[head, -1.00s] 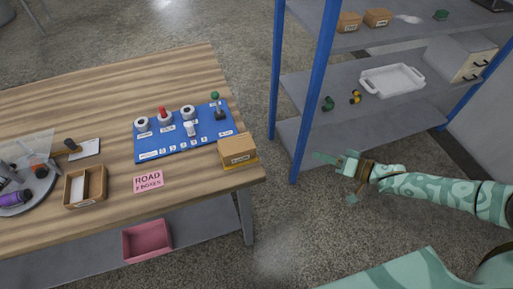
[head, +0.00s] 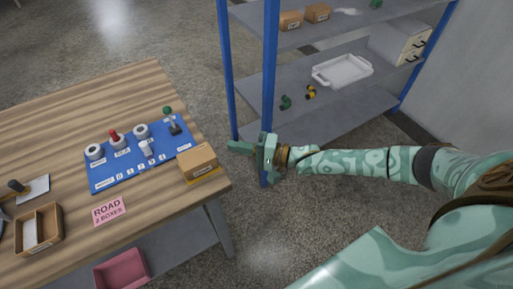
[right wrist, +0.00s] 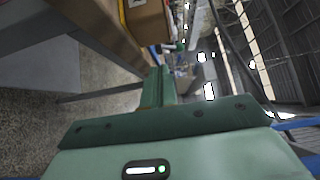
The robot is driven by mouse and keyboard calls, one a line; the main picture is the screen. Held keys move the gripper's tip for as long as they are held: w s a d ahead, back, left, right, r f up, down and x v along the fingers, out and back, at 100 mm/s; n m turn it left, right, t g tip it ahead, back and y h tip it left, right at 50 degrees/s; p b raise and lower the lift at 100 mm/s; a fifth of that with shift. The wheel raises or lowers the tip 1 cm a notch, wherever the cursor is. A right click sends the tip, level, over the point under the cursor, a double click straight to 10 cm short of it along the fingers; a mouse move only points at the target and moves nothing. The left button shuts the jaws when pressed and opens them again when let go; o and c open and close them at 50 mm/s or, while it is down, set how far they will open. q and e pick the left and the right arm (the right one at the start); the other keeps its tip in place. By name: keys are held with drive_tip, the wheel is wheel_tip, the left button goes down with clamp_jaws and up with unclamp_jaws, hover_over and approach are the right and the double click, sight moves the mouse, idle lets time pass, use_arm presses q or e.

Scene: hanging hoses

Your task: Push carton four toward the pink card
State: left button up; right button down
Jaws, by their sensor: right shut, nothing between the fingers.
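A brown cardboard carton (head: 198,161) sits at the right end of the wooden table, partly over a yellow patch; its label is too small to read. It also shows at the top of the right wrist view (right wrist: 146,20). The pink card (head: 109,210) lies flat on the table, left of and nearer than the carton, reading "ROAD 2 BOXES". My right gripper (head: 236,147) is shut and empty, just off the table's right edge, to the right of the carton and apart from it. Its closed fingers show in the right wrist view (right wrist: 155,88).
A blue board (head: 142,152) with knobs and a green-topped lever (head: 172,118) lies behind the card. A divided wooden tray (head: 38,230) is at the left. A blue-posted shelf (head: 268,90) stands close behind my right gripper. Bare tabletop lies between card and carton.

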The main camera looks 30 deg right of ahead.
sight(216, 158)
drive_tip(key=shift+s+a, duration=0.2)
drive_tip(key=shift+a, duration=1.6)
drive_tip(key=a+p, duration=0.1)
drive_tip(key=a, duration=0.1)
drive_tip(key=shift+a+r, duration=0.15)
drive_tip(key=shift+a, duration=0.2)
drive_tip(key=shift+s+a, duration=0.1)
drive_tip(key=shift+a, duration=0.1)
drive_tip(key=shift+d, duration=0.1)
